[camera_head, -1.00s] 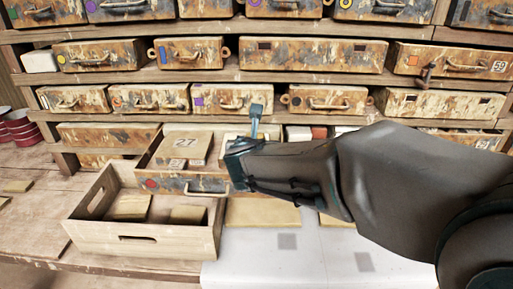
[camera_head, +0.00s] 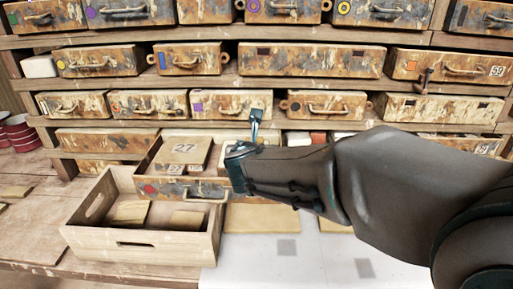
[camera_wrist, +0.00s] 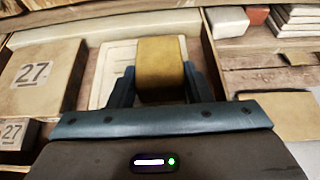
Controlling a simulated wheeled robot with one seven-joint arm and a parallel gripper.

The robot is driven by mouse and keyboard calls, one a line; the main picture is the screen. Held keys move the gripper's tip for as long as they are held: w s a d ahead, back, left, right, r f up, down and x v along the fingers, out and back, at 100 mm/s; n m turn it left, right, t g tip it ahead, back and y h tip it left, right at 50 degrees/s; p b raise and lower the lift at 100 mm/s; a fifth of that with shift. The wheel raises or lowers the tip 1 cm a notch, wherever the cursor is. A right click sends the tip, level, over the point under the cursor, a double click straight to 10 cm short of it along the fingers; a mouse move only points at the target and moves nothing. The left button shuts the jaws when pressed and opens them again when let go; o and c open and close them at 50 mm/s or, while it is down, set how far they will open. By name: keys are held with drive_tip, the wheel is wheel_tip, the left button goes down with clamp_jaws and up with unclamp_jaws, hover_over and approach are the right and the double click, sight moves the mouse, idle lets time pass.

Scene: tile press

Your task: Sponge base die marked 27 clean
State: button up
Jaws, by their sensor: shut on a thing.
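My gripper (camera_wrist: 160,88) is shut on a tan-yellow sponge (camera_wrist: 162,62), which sits between its two fingers in the wrist view. The sponge is over a pale die (camera_wrist: 113,72) with raised lines, partly covering it; I cannot tell whether they touch. To its left is a brown block marked 27 (camera_wrist: 42,75). In the head view this block (camera_head: 184,150) lies in an open drawer (camera_head: 178,189) with a red dot. My gripper (camera_head: 238,165) is at the drawer's right side there, and my arm hides the sponge and most of the pale die.
A wooden crate (camera_head: 140,245) with tan pieces inside stands in front of the drawer. Shelves of worn drawers (camera_head: 310,58) rise behind. A white sheet (camera_head: 300,265) with grey squares lies at the front.

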drive_tip(key=shift+s+f, duration=0.1)
drive_tip(key=shift+s, duration=0.25)
drive_tip(key=shift+s, duration=1.3)
drive_tip(key=shift+r, duration=0.35)
drive_tip(key=shift+w+r+p, duration=0.1)
drive_tip(key=shift+r+p, duration=0.4)
drive_tip(key=shift+p, duration=0.2)
